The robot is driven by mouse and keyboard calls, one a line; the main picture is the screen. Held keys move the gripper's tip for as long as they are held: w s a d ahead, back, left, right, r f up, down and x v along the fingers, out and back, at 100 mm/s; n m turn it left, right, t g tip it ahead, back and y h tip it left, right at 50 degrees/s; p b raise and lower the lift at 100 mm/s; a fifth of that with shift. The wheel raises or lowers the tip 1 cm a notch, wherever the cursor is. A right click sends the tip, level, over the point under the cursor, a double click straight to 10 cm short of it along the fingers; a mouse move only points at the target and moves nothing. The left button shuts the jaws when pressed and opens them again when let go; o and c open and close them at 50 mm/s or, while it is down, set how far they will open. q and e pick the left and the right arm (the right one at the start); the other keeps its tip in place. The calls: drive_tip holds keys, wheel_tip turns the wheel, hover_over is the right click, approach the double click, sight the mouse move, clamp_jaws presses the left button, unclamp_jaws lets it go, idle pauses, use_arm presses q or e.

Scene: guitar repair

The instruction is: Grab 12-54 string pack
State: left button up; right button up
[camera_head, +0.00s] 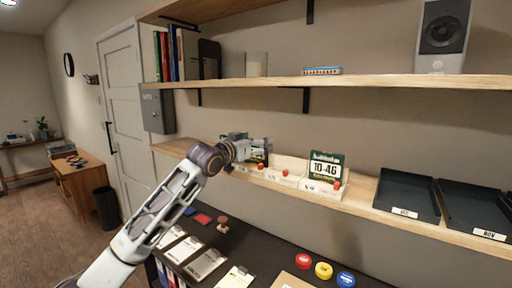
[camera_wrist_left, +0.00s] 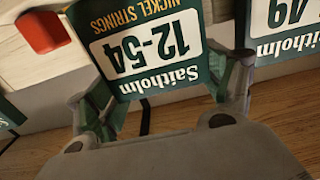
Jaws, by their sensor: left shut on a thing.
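The 12-54 string pack (camera_wrist_left: 150,48), dark green with a white label reading "Saitholm" and "nickel strings", appears upside down in the left wrist view. My left gripper (camera_wrist_left: 163,88) is shut on it, with a finger at each side of the pack. In the head view my left gripper (camera_head: 243,149) is at the upper shelf's lower neighbour, by the white string bins, and the pack is largely hidden behind it. My right gripper is not in view.
A 10-46 pack (camera_head: 326,166) stands in a white bin to the right. Another pack ending in 49 (camera_wrist_left: 286,18) is close beside the held one. Black trays (camera_head: 406,197) lie further right on the lower shelf (camera_head: 359,197). The upper shelf (camera_head: 385,82) runs above.

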use_arm(q)
drive_tip(key=shift+r, duration=0.65)
wheel_tip(320, 180, up, 7)
drive_tip(key=shift+r, duration=0.75)
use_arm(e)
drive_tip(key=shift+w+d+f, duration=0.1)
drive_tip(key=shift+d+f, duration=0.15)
